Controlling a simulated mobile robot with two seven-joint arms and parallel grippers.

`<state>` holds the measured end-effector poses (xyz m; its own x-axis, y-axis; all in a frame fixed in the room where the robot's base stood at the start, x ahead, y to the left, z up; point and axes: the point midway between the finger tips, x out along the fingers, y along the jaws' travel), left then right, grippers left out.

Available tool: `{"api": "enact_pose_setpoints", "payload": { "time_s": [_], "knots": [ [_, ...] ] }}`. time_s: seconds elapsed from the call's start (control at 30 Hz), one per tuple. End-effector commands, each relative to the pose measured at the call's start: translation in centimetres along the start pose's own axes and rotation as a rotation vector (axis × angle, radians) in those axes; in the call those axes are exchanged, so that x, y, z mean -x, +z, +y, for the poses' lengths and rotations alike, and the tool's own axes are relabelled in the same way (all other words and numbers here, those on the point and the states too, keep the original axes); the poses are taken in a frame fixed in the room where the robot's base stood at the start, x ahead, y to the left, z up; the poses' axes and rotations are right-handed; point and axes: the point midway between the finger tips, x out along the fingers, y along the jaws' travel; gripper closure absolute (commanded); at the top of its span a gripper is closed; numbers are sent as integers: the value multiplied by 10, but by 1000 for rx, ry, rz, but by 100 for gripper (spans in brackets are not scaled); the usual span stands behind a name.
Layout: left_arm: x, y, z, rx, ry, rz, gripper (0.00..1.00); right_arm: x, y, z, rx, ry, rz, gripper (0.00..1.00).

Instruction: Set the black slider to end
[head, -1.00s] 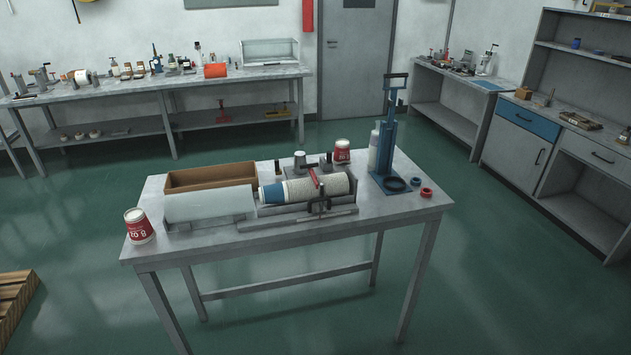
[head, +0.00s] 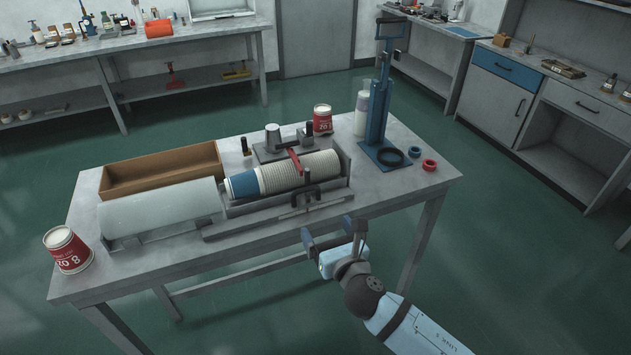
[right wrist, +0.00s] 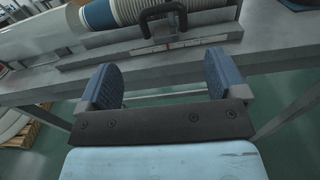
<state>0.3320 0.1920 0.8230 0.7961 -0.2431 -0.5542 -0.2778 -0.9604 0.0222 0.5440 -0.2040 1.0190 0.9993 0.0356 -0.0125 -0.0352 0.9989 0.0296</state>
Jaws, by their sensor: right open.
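The black slider (head: 307,194) is an upright black handle on a low grey rail (head: 245,224) along the front of the cup trough. It stands nearer the rail's right end in the head view. In the right wrist view the slider (right wrist: 162,20) shows as a black arch above a scale strip, beyond my fingers. My right gripper (head: 326,233) is open and empty at the table's front edge, apart from the slider and on the near side of it. Its two blue-grey fingers (right wrist: 160,78) are spread wide in the right wrist view. My left gripper is in neither view.
A blue press (head: 378,110) stands at right. The front right tabletop (head: 385,190) is clear.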

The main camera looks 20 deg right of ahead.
Motion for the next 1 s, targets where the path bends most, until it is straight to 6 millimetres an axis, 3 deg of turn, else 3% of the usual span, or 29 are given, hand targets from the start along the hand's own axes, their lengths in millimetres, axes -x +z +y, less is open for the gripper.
{"api": "enact_pose_setpoints", "payload": {
  "time_s": [0.23,0.7,1.0],
  "knots": [
    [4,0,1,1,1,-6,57,-26,4,0,34,-3,-10,10],
    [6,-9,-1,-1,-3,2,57,-119,4,0,30,-3,-7,10],
    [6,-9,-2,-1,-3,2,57,-139,3,0,29,-2,-7,10]
  ]
}}
